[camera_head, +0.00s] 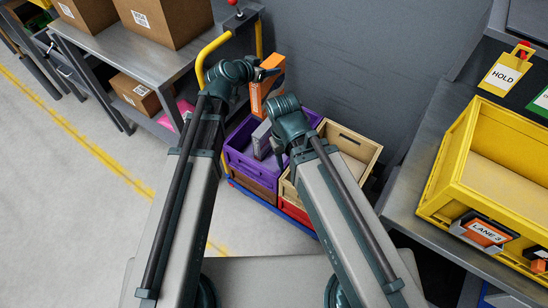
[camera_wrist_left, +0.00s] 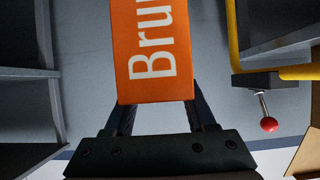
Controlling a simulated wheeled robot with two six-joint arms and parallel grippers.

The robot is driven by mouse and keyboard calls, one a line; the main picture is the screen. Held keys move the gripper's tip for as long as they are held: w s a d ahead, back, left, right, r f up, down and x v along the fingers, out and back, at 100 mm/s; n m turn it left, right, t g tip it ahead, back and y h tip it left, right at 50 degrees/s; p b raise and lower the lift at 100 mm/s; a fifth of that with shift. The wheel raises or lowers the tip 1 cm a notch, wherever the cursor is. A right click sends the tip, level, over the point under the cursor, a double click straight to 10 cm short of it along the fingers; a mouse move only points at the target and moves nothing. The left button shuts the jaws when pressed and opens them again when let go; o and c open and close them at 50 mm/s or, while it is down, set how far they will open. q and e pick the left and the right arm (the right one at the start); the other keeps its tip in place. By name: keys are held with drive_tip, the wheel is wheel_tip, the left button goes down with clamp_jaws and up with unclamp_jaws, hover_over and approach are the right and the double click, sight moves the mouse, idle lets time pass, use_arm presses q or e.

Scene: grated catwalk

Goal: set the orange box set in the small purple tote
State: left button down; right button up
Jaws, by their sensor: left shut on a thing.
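The orange box (camera_head: 269,84) stands upright in my left gripper (camera_head: 262,75), above the far side of the purple tote. In the left wrist view the orange box (camera_wrist_left: 150,50) shows white lettering "Bru" and sits between the two fingers of the left gripper (camera_wrist_left: 158,108), which is shut on it. The small purple tote (camera_head: 236,158) is below, with a grey box (camera_head: 262,139) standing in it. My right arm covers part of its right side. My right gripper (camera_head: 275,153) hangs over the tote's right side; its fingers are too hidden to read.
A tan crate (camera_head: 352,133) stands right of the purple tote. A metal table (camera_head: 185,62) with cardboard boxes (camera_head: 168,18) and a yellow rail (camera_head: 208,50) is at the left. A yellow bin (camera_head: 440,186) sits on the right shelf. Open floor lies at the left.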

use_arm(q)
drive_tip(key=f+b, duration=0.5)
drive_tip(key=f, duration=0.1)
drive_tip(key=f+b, duration=1.1)
drive_tip(key=f, duration=0.1)
drive_tip(key=shift+s+a+f, duration=0.1)
drive_tip(key=shift+s+a, duration=0.15)
drive_tip(key=shift+s, duration=0.1)
drive_tip(key=shift+f, duration=0.1)
wheel_tip(320, 180, down, 18)
drive_tip(key=b, duration=1.8)
drive_tip(key=shift+f+b, duration=0.5)
drive_tip(key=shift+b, duration=0.25)
drive_tip(key=shift+c, duration=1.1)
unclamp_jaws()
